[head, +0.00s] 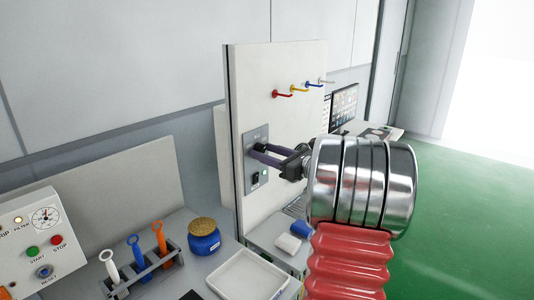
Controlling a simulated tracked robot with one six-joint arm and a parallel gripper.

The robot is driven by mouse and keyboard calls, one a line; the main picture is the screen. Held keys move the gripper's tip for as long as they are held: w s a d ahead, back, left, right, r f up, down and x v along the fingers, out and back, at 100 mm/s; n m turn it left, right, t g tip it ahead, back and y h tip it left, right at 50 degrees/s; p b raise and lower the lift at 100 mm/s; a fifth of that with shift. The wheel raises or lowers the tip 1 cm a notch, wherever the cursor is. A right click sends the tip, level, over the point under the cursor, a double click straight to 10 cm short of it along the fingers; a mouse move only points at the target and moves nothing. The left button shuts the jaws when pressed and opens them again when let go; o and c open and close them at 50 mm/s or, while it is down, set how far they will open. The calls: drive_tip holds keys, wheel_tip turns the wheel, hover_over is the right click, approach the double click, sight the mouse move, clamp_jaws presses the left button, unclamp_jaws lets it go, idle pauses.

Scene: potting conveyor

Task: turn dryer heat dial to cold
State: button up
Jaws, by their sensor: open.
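A grey control plate (249,191) is fixed to the near face of a white upright panel. I cannot tell whether the fingertips touch anything.
Coloured hooks (292,91) stick out of the panel above my gripper. Below are a blue jar (204,243), a white tray (246,277) and a rack of coloured-handled tools (146,272). A button box (38,240) stands left. Green floor (470,200) is open at right.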

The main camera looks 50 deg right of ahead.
drive_tip(key=c, duration=1)
drive_tip(key=shift+c, duration=0.2)
